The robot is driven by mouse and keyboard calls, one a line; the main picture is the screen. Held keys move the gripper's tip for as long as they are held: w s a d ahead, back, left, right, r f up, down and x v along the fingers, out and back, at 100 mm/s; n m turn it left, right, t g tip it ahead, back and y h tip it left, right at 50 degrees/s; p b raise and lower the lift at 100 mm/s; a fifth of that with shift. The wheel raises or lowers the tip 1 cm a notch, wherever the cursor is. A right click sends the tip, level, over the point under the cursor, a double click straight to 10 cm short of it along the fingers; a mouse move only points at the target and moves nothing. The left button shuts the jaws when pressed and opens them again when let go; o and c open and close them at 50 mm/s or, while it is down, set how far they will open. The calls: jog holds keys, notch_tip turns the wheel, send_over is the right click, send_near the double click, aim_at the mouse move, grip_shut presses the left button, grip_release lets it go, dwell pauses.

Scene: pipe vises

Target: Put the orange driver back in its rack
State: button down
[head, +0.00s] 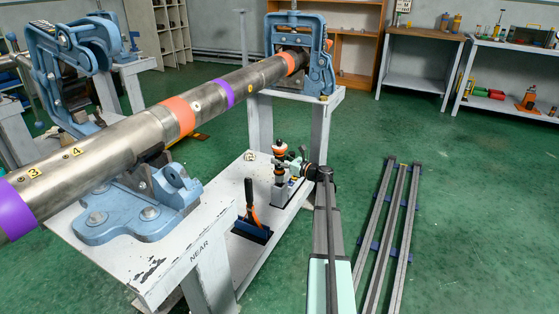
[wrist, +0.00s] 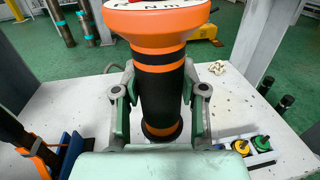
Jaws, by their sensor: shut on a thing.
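The orange driver (wrist: 160,60) has an orange head marked "N m" and a black grip with orange bands. It stands about upright between the two fingers of my gripper (wrist: 160,105), which is shut on its grip. In the head view the driver (head: 279,150) and my gripper (head: 296,164) are above the white lower shelf, near its far right part. A small rack (wrist: 248,147) with green and yellow round-topped tools is to the right of the driver in the wrist view. The driver's lower end is hidden, so I cannot tell whether it touches anything.
A blue holder (head: 252,231) with an orange-and-black tool is on the lower shelf (head: 228,262). A steel pipe (head: 130,135) with orange and purple bands rests in blue vises (head: 298,45) above. A small pale object (head: 250,156) lies on the shelf. Long rails (head: 390,230) lie on the floor.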

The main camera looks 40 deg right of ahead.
aim_at(284, 173)
jog(key=shift+f+b, duration=0.7)
jog(key=shift+f, duration=2.35)
dwell(2.5)
jog(key=c, duration=0.7)
grip_release()
jog(key=shift+o, duration=0.7)
jog(key=shift+f, duration=0.15)
jog(key=v, duration=1.2)
